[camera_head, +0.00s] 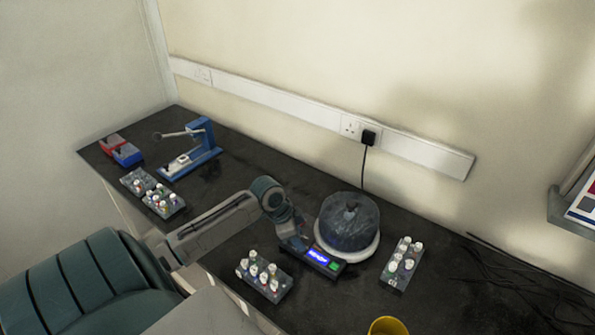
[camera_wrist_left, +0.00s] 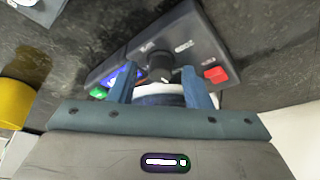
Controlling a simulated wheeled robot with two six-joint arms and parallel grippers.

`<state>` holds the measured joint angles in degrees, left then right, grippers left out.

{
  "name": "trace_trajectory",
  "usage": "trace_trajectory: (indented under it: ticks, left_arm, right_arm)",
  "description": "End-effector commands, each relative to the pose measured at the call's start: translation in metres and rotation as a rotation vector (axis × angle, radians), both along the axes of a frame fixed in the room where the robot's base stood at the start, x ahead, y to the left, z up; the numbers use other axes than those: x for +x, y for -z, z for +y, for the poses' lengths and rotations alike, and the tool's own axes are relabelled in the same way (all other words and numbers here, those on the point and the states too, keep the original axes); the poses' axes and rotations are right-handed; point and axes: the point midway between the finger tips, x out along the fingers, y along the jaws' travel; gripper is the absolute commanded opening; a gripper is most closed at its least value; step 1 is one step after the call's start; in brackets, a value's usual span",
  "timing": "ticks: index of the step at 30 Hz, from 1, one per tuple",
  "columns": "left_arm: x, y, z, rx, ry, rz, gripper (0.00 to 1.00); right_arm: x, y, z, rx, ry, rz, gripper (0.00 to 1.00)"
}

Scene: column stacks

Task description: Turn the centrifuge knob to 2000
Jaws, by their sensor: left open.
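The centrifuge (camera_head: 347,225) stands on the dark bench, with a dark translucent lid, a white rim and a control panel on its front. The lit blue display (camera_head: 318,256) and a green button (camera_head: 334,266) show; I cannot read the display surely. My left gripper (camera_head: 301,244) reaches down at the panel's left end and hides the knob there. In the left wrist view, the panel (camera_wrist_left: 190,40) carries a red button (camera_wrist_left: 216,74) and the dark knob (camera_wrist_left: 160,66). My open fingers (camera_wrist_left: 160,76) appear either side of the knob; I cannot tell contact. My right gripper is out of view.
Vial racks stand left (camera_head: 264,276) and right (camera_head: 402,264) of the centrifuge. A yellow container (camera_head: 388,326) is at the front. A blue device (camera_head: 198,150) and small boxes (camera_head: 126,154) are at the far left. A black cable runs from a wall plug (camera_head: 368,137) behind the centrifuge.

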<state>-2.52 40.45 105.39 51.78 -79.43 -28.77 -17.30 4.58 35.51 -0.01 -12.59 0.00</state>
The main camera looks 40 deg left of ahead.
Motion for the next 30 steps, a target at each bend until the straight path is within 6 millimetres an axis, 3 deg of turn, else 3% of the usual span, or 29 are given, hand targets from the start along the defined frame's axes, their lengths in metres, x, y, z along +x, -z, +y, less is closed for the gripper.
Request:
trace_trajectory:
  ticks: [5,9,12,20,30]
  left_arm:
    - [0.000,0.000,0.000,0.000,0.000,0.000,0.42]
    - [0.000,0.000,0.000,0.000,0.000,0.000,0.15]
    - [0.000,0.000,0.000,0.000,0.000,0.000,0.00]
    - [0.000,-0.002,0.000,-0.001,-0.024,-0.001,0.00]
    - [-0.001,-0.007,-0.002,-0.004,-0.218,0.001,0.00]
  right_arm:
    - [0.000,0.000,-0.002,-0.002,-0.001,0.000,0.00]
    - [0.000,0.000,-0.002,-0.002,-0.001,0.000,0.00]
    - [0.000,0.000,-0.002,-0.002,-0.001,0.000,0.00]
    - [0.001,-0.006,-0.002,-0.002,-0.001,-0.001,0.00]
    - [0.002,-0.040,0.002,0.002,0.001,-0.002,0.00]
